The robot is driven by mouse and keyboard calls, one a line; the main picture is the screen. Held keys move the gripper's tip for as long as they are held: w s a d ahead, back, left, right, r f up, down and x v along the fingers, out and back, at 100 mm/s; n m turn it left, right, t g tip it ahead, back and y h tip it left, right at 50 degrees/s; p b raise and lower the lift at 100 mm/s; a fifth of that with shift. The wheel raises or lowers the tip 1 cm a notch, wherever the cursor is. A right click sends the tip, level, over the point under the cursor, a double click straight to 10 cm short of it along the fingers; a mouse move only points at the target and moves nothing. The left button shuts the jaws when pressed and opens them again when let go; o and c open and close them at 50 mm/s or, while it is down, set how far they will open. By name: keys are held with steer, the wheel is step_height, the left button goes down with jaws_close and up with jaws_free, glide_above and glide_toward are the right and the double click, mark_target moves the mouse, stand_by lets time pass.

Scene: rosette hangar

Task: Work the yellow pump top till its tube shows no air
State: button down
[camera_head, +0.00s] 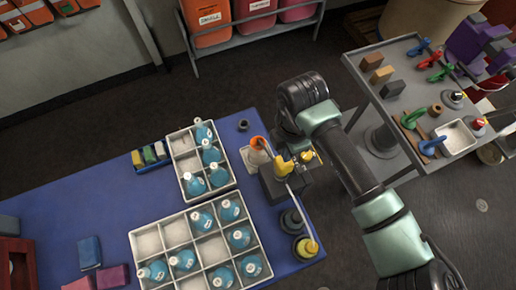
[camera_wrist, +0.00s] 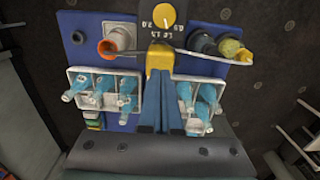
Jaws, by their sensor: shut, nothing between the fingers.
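The yellow pump top (camera_head: 284,168) sits on a dark unit at the right end of the blue table. In the wrist view the pump top (camera_wrist: 160,58) is a yellow block in front of a dial with a round yellow knob (camera_wrist: 165,15). My gripper (camera_wrist: 160,78) is shut and empty, its fingertips right at the pump top; whether they touch I cannot tell. A thin pale tube (camera_head: 294,198) runs from the pump toward a yellow-topped container (camera_head: 306,246). Another arm reaches the orange-rimmed vessel (camera_wrist: 115,42). Any air in the tube is too small to see.
White divided crates (camera_head: 133,243) with several blue bottles stand on the blue table (camera_head: 80,195). A dark round holder (camera_head: 291,221) stands near the yellow-topped container. A grey cart (camera_head: 370,75) with tools is at right; a rack of orange bins (camera_head: 207,20) is behind.

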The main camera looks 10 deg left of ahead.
step_height(320, 180, up, 6)
steer(key=p, duration=0.4)
steer(key=shift+r+p, duration=0.15)
steer(key=shift+p, duration=0.25)
stand_by(0.7)
